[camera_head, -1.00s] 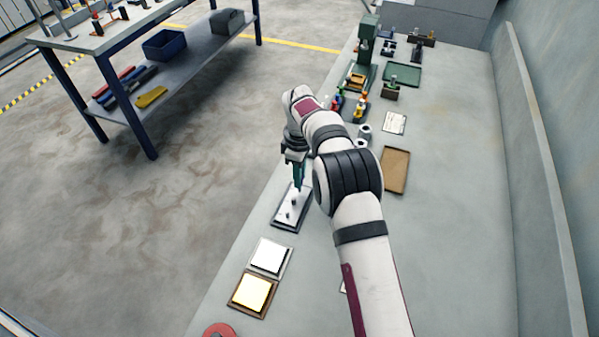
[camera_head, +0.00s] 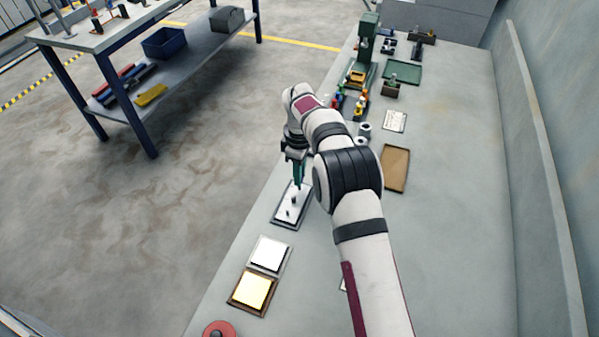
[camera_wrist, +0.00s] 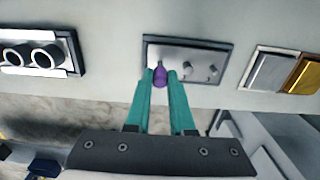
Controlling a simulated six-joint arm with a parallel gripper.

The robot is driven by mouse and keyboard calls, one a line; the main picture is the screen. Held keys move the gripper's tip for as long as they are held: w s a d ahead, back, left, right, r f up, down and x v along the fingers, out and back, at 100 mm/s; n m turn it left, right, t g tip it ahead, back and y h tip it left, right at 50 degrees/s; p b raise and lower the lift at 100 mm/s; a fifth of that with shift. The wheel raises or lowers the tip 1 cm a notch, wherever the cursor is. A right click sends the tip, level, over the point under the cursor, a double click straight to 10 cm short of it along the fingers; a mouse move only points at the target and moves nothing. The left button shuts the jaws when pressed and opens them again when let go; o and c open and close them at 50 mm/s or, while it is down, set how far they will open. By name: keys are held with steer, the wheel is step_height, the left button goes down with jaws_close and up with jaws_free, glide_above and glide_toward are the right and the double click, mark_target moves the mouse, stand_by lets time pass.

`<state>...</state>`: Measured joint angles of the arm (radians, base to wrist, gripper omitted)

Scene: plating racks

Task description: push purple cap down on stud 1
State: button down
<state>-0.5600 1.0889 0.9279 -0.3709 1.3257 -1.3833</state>
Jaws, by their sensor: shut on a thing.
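The purple cap (camera_wrist: 160,78) shows in the wrist view between the tips of my gripper's teal fingers (camera_wrist: 166,78). My gripper is shut on it. The cap is over the left end of the metal stud plate (camera_wrist: 200,52), in line with a grey stud there. I cannot tell how far the cap is down on that stud. In the head view my gripper (camera_head: 299,187) points down at the far end of the stud plate (camera_head: 282,219), and the cap cannot be made out.
A silver plate (camera_head: 269,254) and a gold plate (camera_head: 253,292) lie on the bench nearer the camera. A brown tray (camera_head: 395,169) lies to the right, beyond my arm. A holder with two round openings (camera_wrist: 75,50) is left of the stud plate in the wrist view.

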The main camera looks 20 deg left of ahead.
steer(key=shift+f, duration=1.6)
steer(key=c, duration=0.7)
jaws_free()
steer(key=shift+f, duration=0.1)
step_height(320, 180, up, 16)
steer(key=shift+f, duration=0.1)
